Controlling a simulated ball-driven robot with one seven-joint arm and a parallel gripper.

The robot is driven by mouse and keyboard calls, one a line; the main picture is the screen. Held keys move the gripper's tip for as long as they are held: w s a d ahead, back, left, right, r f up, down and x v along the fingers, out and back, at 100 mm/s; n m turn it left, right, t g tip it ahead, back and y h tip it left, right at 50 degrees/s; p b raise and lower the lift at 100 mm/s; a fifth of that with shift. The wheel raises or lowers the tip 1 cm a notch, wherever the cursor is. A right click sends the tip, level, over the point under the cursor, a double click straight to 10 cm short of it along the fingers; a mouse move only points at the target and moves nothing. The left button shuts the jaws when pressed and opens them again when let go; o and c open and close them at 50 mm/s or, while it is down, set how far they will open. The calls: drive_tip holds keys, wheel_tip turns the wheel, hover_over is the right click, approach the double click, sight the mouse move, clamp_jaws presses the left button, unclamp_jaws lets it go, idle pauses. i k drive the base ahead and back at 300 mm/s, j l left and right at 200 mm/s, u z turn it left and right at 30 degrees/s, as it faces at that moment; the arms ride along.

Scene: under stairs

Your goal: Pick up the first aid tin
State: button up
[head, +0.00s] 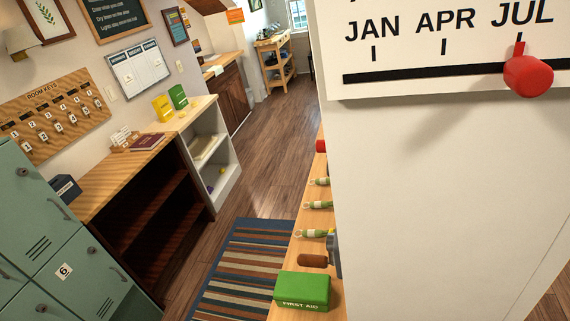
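The first aid tin (302,290) is a green box with white "FIRST AID" lettering on its front. It sits at the near end of a narrow wooden shelf (306,252), low in the middle of the head view. Its top and front face show, and nothing covers it. My gripper is not in view.
Several green-labelled bottles (316,205) and a brown rounded item (313,260) lie behind the tin on the shelf. A white panel with a red knob (528,76) stands close on the right. Green lockers (60,250) are at left. A striped rug (240,270) covers open floor.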

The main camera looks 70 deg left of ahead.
sight(293, 290)
drive_tip(key=u, duration=1.45)
drive_tip(key=i+j+z, duration=0.1)
drive_tip(key=i+j, duration=0.15)
drive_tip(key=i+j+z, duration=0.15)
drive_tip(key=j, duration=0.2)
drive_tip(key=i+j+z, duration=0.1)
drive_tip(key=i+j, duration=0.2)
drive_tip(key=i+j+z, duration=0.1)
drive_tip(key=j, duration=0.25)
drive_tip(key=i+j+z, duration=0.15)
drive_tip(key=j, duration=0.25)
drive_tip(key=i+j+z, duration=0.1)
drive_tip(key=i+j, duration=0.2)
